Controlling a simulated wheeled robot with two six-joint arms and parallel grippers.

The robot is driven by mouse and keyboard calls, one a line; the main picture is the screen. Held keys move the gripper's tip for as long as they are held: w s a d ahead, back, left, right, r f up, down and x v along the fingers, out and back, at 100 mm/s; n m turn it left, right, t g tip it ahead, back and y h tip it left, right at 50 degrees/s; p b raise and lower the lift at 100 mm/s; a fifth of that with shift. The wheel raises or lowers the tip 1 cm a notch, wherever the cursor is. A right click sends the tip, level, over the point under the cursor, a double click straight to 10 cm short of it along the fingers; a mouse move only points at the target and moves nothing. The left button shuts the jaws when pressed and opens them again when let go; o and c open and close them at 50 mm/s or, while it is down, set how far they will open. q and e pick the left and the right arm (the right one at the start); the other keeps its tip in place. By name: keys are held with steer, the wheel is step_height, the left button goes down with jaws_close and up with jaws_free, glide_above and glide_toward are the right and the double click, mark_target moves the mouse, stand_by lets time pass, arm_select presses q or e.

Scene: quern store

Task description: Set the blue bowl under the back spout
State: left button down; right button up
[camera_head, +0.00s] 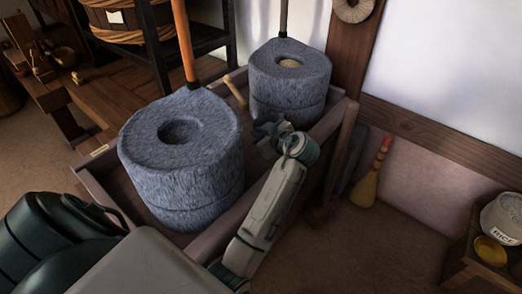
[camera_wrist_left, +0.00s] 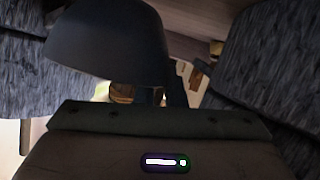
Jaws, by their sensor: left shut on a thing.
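Two grey-blue stone querns stand in a wooden trough (camera_head: 338,130): the front quern (camera_head: 205,165) and the smaller-looking back quern (camera_head: 300,72). I cannot make out a spout on the back quern. My left gripper (camera_head: 268,130) is low at the near side of the back quern, between the two querns. In the left wrist view it is shut on a dark, rounded bowl (camera_wrist_left: 105,45), which I take as the blue bowl; its colour is in shade. In the head view the bowl cannot be told apart from the gripper. My right gripper is not in view.
Upright handles rise from both querns. A wooden stick (camera_head: 235,88) lies between them at the back. A hand broom (camera_head: 372,172) leans at the right wall. The floor between is clear.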

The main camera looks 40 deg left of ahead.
arm_select(q)
steer(key=shift+f+b, duration=0.6)
steer(key=shift+f, duration=2.1)
steer(key=shift+f, duration=0.2)
steer(key=c, duration=1.5)
jaws_free()
steer(key=shift+r, duration=0.25)
